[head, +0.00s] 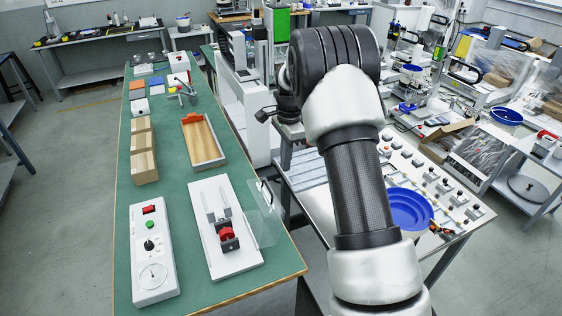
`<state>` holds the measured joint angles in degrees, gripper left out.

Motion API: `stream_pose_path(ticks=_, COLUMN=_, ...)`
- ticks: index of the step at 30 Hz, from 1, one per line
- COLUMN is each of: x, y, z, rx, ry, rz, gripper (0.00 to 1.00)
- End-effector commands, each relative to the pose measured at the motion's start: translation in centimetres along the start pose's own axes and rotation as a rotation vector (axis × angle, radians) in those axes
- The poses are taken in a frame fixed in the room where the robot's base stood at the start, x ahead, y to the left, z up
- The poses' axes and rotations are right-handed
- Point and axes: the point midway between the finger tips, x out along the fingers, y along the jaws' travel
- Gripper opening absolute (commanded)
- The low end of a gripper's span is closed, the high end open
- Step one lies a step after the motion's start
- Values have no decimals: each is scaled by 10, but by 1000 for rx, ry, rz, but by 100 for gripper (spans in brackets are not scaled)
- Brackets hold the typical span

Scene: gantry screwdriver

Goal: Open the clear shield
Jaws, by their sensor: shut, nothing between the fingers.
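The clear shield (264,222) is a thin see-through panel at the right edge of the white base plate (238,262), near the green bench's right side. A dark handle (266,190) shows at its upper part. Its exact tilt is hard to tell. A red part (227,233) in a dark holder and two upright metal rods (211,205) stand on the plate, left of the panel. My arm rises in the right middle of the view and bends away at a black joint. I see nothing touching the shield.
A control box (154,250) with a red switch and dial lies left of the plate. Behind are wooden blocks (144,155) and an orange-ended tray (203,140). A white machine (243,110) stands right of the bench. A side table holds a blue bowl (408,210).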

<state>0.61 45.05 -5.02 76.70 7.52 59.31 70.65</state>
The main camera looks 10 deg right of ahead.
Motion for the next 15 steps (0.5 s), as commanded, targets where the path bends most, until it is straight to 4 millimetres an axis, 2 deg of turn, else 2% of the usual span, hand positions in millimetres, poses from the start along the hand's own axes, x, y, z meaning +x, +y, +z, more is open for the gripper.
stream_pose_path(ticks=6, x=48, y=2, z=1, rx=-2, ry=-2, rz=5, gripper=0)
stream_pose_path(ticks=11, x=80, y=2, z=0, rx=-2, ry=-1, rz=4, gripper=0)
stream_pose_path(ticks=12, x=71, y=0, z=10, rx=-7, ry=-1, rz=-2, gripper=0)
stream_pose_path(ticks=15, x=66, y=0, z=24, rx=-6, ry=-1, rz=-2, gripper=0)
